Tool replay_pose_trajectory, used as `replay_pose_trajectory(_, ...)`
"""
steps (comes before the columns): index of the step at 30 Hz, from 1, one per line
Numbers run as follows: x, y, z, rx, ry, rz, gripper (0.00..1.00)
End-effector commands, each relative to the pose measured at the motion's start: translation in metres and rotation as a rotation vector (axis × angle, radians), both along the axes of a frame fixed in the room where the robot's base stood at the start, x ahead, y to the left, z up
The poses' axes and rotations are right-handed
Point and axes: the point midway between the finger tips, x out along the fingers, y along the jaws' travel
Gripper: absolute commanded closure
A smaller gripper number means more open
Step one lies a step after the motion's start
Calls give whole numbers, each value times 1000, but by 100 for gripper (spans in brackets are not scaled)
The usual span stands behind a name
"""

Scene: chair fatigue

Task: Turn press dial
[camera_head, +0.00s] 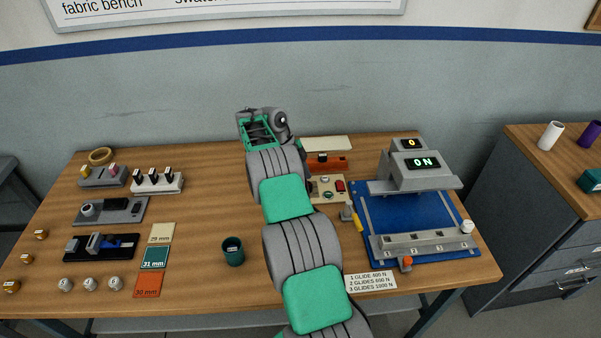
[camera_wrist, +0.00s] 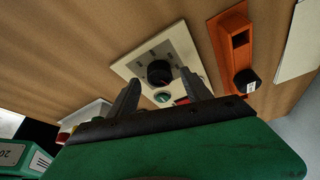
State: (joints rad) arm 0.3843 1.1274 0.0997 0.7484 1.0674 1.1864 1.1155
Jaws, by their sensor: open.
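The press dial is a round black knob (camera_wrist: 159,73) on a cream control panel (camera_wrist: 178,34) in the wrist view. Scale marks surround the knob, and a small green button (camera_wrist: 162,98) sits below it. In the head view the same panel (camera_head: 315,196) lies on the bench right of my arm, partly hidden by it. My gripper (camera_wrist: 160,78) is open, its two dark fingers pointing at the panel. In the picture the fingers stand either side of the knob, with nothing held between them. Whether they touch the knob or panel cannot be told.
An orange block with a black knob (camera_wrist: 237,45) stands beside the panel. In the head view, a grey press (camera_head: 421,172) reading "ON" and "0" stands on a blue mat (camera_head: 387,212) to the right. A dark green cup (camera_head: 233,252) stands left of my arm.

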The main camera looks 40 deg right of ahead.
Motion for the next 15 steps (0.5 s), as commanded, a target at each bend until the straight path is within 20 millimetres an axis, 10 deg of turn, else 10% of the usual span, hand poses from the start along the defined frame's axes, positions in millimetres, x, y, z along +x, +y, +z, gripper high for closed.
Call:
replay_pose_trajectory(7, 14, 11, 53, 1, -1, 1, 43)
replay_pose_trajectory(15, 20, 16, 64, 2, 0, 1, 43)
